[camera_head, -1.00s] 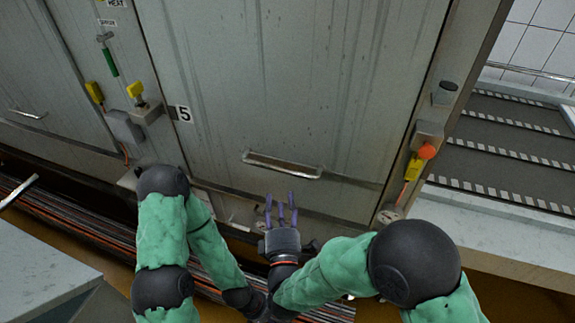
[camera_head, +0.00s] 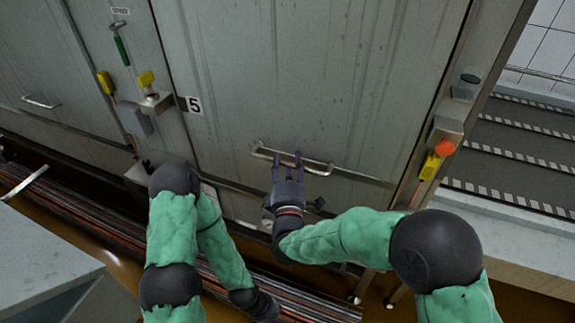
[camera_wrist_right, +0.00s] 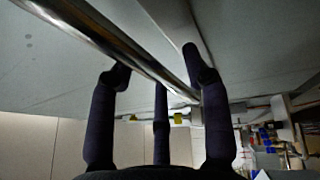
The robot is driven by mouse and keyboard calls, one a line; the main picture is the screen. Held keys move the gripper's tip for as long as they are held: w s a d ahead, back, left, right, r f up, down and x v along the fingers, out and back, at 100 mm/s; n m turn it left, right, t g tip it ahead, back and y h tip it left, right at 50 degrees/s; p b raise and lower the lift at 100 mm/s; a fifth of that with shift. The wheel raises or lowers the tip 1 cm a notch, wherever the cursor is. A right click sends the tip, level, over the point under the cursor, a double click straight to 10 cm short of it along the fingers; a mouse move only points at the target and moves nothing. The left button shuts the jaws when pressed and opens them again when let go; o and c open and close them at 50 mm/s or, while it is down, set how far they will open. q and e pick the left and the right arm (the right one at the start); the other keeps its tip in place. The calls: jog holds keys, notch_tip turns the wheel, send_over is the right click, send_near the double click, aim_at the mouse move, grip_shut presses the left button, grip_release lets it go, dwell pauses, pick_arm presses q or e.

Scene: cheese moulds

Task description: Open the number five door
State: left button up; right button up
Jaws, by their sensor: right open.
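The number five door (camera_head: 310,80) is a large grey metal panel and looks closed.
A neighbouring door with a handle (camera_head: 41,103) is at the left. Yellow and orange switch fittings (camera_head: 436,160) are on the right post. Cables (camera_head: 80,225) run along the floor. A grey surface (camera_head: 45,270) fills the lower left. Dark steps or belts lie at right.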

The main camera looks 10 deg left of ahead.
grip_shut()
notch_tip(320, 180, up, 50)
jog(key=p, duration=3.6)
grip_release()
jog(key=shift+f, duration=0.15)
jog(key=v, duration=1.2)
